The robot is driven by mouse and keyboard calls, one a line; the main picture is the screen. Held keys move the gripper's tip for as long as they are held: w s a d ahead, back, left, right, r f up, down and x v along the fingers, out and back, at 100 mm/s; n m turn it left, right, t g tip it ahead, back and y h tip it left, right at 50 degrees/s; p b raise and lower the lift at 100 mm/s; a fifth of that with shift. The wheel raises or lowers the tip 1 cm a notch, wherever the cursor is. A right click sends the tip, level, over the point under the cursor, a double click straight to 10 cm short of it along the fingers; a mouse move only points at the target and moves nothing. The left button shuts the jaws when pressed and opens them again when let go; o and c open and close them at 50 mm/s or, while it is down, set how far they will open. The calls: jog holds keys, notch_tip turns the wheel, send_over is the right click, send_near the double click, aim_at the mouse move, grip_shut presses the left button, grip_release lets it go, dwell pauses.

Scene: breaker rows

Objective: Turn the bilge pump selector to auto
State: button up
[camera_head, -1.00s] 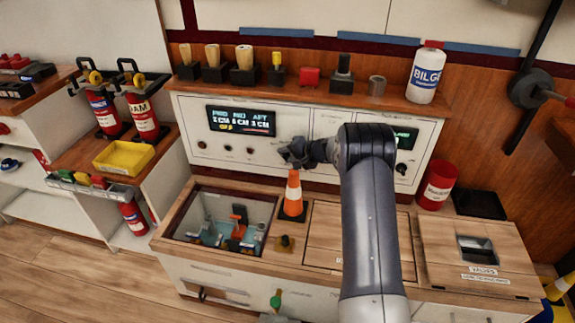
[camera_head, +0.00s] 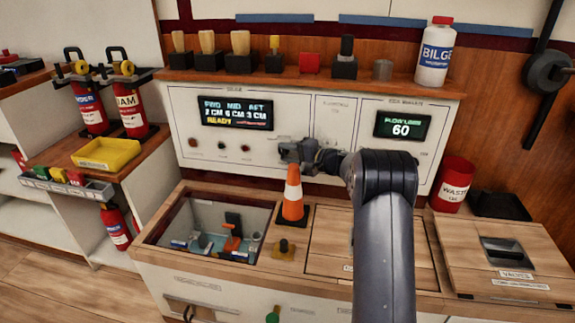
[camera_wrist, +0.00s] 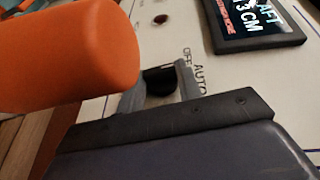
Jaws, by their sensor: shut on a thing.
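The bilge pump selector (camera_wrist: 158,80) is a black knob on the white panel (camera_wrist: 120,105). The words OFF and AUTO are printed beside it in the wrist view, near the right finger. My gripper (camera_wrist: 158,86) is shut on the selector, a grey finger on each side of it. In the head view my gripper (camera_head: 288,152) reaches the panel below the bilge display (camera_head: 236,113), which reads READY at the bottom. My gripper hides the selector there. The knob's pointer is hidden, so I cannot tell which position it points to.
An orange-and-white cone (camera_head: 293,195) stands just below my gripper; it looms close at the left of the wrist view (camera_wrist: 70,55). An open bilge hatch (camera_head: 160,228) lies left of it. A shelf (camera_head: 300,86) with several items runs above the panel.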

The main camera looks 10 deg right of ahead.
jog(key=shift+f+m+t+y+b, duration=0.25)
jog(key=shift+t+y+b, duration=0.35)
jog(key=shift+b, duration=1.2)
jog(key=o, duration=1)
jog(key=shift+c, duration=0.2)
jog(key=shift+r, duration=0.1)
